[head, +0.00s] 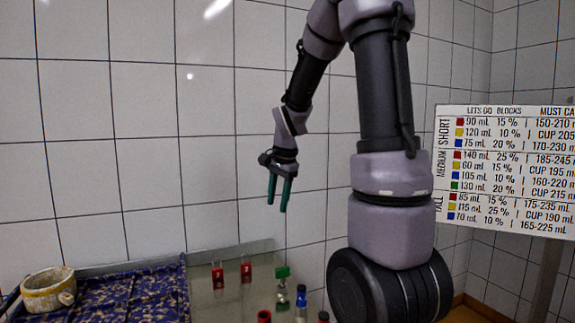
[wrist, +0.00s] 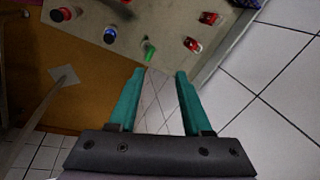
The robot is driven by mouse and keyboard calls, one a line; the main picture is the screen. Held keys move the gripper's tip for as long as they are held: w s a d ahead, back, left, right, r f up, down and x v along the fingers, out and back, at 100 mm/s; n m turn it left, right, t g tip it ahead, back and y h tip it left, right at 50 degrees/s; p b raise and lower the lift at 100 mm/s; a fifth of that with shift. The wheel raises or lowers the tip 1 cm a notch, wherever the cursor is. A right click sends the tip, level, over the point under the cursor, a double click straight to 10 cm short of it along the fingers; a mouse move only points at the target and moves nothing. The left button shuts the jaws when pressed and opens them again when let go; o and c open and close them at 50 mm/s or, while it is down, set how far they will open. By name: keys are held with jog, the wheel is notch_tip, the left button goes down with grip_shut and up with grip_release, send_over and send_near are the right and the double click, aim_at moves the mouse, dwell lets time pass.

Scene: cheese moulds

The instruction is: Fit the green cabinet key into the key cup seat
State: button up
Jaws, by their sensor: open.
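The green key (head: 282,272) stands among small red and blue-topped pieces on a pale surface at the bottom of the head view. A green piece, likely the same key (wrist: 149,50), shows in the wrist view near the pale surface's edge. My gripper (head: 277,207) is open and empty, pointing down in the air well above the pieces. In the wrist view its teal fingers (wrist: 160,73) are apart, with floor tiles between them and the green piece beyond the left fingertip. I cannot tell which thing is the key cup seat.
Red pieces (head: 218,275) (head: 246,268) and a blue-topped piece (head: 300,297) stand around the green key. A blue speckled tray (head: 130,292) and a worn cream cup (head: 48,290) are at the left. A printed sign (head: 505,165) is at the right. A tiled wall is behind.

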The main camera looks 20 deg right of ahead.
jog(key=s+a+r+n+t, duration=0.2)
jog(key=s+r+n, duration=0.2)
jog(key=s, duration=0.5)
jog(key=s+a+r+n+t+y, duration=0.1)
jog(key=s+a+r+n+t, duration=0.1)
jog(key=s+r, duration=0.7)
jog(key=shift+s+a+r+n, duration=0.25)
jog(key=shift+s+a+n, duration=0.25)
jog(key=shift+n, duration=0.9)
jog(key=shift+w, duration=0.15)
